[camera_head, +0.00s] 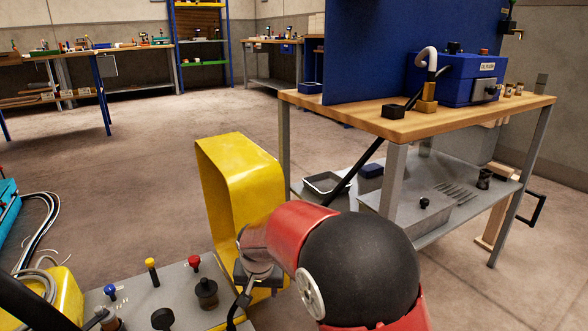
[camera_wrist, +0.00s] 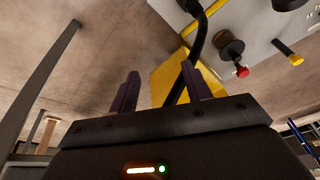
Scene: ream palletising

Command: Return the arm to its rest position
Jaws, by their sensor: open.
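My arm, red with a black rounded joint cover, fills the lower middle of the head view. My gripper is not clearly seen there. In the wrist view my gripper (camera_wrist: 162,88) points upward in the picture, with its two dark fingers apart. Nothing is held between the fingers. A black cable and a yellow part show behind the fingers, apart from them as far as I can tell.
A workbench (camera_head: 440,124) with a wooden top, a blue back panel (camera_head: 370,60) and a lower shelf stands close on the right. A blue box (camera_head: 455,80) sits on it. Open floor (camera_head: 150,155) lies to the left. Other benches (camera_head: 140,48) line the back wall.

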